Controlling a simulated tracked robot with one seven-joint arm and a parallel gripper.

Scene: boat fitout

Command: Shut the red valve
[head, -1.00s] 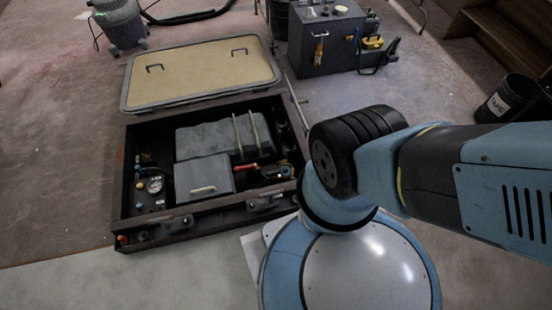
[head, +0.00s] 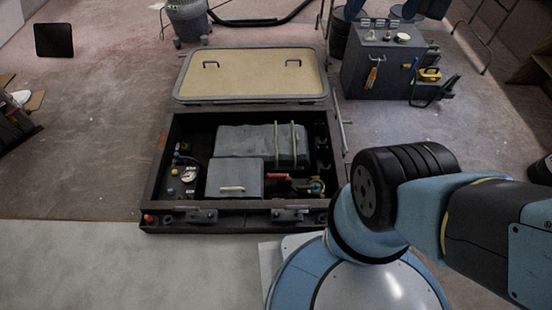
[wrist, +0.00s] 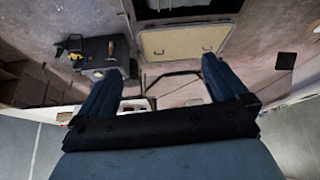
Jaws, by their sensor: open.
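The red valve handle (head: 279,176) shows in the head view as a short red bar inside the open floor hatch.
The hatch lid (head: 252,75) lies open behind the dark hatch frame (head: 240,226). A pressure gauge (head: 188,174) sits inside at left. A dark cabinet (head: 385,70) stands behind right, a grey bin (head: 188,20) behind left. The floor left of the hatch is clear.

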